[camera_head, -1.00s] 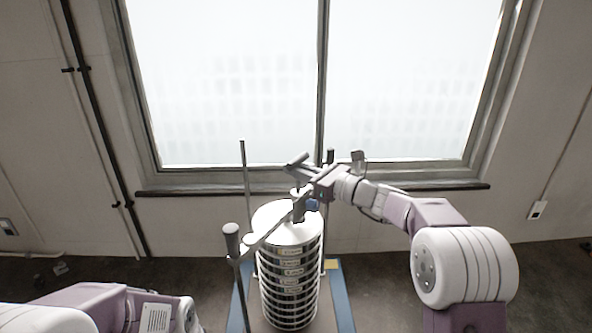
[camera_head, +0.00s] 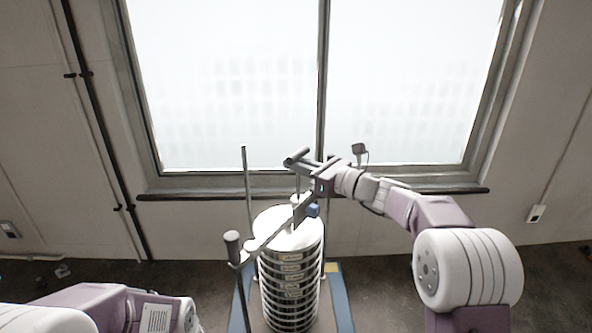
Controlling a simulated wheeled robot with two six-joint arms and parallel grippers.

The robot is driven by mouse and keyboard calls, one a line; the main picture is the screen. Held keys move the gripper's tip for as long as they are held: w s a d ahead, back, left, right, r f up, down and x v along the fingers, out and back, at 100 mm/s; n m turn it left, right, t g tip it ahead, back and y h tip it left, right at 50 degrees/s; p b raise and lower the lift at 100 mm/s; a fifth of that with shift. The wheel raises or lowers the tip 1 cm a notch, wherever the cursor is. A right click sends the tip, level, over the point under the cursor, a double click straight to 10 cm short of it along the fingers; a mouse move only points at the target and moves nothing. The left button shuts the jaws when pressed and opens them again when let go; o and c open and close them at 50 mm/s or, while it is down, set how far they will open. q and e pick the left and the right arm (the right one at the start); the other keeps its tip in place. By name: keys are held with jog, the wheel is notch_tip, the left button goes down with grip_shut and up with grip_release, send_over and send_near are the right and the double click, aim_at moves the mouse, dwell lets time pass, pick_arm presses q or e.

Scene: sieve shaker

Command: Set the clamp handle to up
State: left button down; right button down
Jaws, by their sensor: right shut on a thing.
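The sieve stack (camera_head: 288,288) stands upright, a tall column of silver rings with a pale lid. A clamp bar (camera_head: 264,243) crosses above its lid, with a dark knob (camera_head: 232,243) at its left end. The grey clamp handle (camera_head: 297,156) shows above the lid, by the right gripper's tip. My right gripper (camera_head: 304,166) reaches in from the right above the stack and is shut on the clamp handle. The exact contact is small and partly hidden by the gripper. Of my left arm only links show at the lower left; its gripper is out of view.
Upright rods (camera_head: 247,175) stand around the stack on a blue-edged base (camera_head: 342,300). A window with a dark sill (camera_head: 420,188) is behind.

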jog(key=shift+w+r, duration=0.1)
jog(key=shift+r, duration=0.2)
jog(key=c, duration=1.5)
grip_release()
jog(key=shift+c, duration=0.2)
jog(key=shift+o, duration=0.2)
jog(key=shift+w+d, duration=0.1)
jog(key=shift+d, duration=0.05)
jog(key=shift+f, duration=0.1)
